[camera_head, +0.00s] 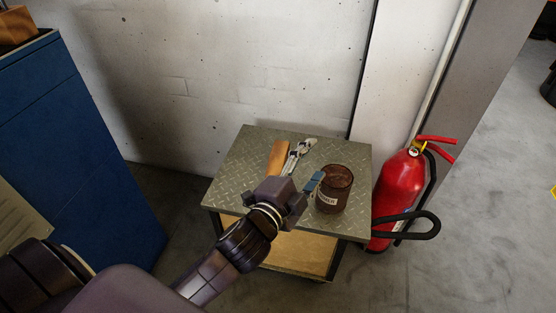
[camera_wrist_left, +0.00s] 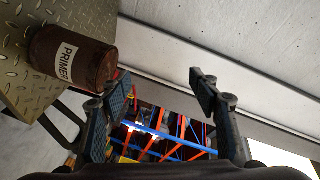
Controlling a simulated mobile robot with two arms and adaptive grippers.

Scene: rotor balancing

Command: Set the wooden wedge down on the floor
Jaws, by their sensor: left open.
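A long orange-brown wooden piece (camera_head: 278,158) lies on the top of the small metal cart, partly hidden behind my left gripper; I cannot tell whether it is the wedge. My left gripper (camera_head: 294,184) is over the cart top in the head view, between this piece and a brown can. In the left wrist view my left gripper (camera_wrist_left: 160,82) is open, its fingers wide apart with nothing between them. The floor (camera_head: 440,255) is grey and shows right of the cart. My right gripper is not in view.
The cart's tread-plate top (camera_head: 232,172) also holds a silver hand tool (camera_head: 299,152) and a can labelled primer (camera_head: 335,188). A red fire extinguisher (camera_head: 398,188) stands right of the cart. A blue cabinet (camera_head: 85,150) is at left, with a wooden box (camera_head: 15,27) on it.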

